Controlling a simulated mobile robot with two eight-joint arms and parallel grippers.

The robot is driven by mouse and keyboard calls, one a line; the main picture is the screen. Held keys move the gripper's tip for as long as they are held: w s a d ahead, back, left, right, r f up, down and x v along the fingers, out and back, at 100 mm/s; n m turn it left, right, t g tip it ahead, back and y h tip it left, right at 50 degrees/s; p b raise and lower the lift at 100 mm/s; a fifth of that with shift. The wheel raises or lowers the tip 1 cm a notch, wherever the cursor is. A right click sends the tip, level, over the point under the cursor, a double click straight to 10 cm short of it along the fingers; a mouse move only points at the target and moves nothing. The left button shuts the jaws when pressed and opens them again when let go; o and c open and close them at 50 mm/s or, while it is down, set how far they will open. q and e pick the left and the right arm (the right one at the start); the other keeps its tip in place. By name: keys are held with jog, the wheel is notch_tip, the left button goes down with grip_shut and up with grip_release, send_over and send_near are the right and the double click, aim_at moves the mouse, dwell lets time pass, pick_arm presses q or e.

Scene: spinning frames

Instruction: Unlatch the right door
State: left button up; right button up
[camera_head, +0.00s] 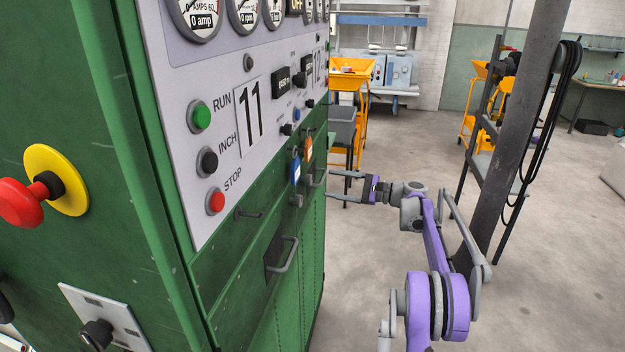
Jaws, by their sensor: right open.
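The green cabinet's front face runs away from me, with green lower doors (312,250) under the grey control panel. A grey bar handle (284,256) on a dark plate is on the nearer part of this face. A smaller handle (316,180) and a small grey knob (296,201) are farther along. Which of these latches the right door I cannot tell. My right gripper (332,185) is open and empty, its two fingers pointing left at the far end of the cabinet face. It appears apart from the handles. My left gripper is not in view.
The grey panel (205,75) carries gauges, buttons and switches. A red emergency knob (22,203) juts out at the left. A dark post (515,130) with hanging cables stands right of my right arm. Orange carts (352,76) stand behind. The floor between has free room.

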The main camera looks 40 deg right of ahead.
aim_at(307, 179)
jog(key=x, duration=0.6)
jog(key=shift+w+p, duration=0.25)
jog(key=shift+p, duration=0.1)
jog(key=shift+c, duration=0.3)
grip_shut()
dwell(0.8)
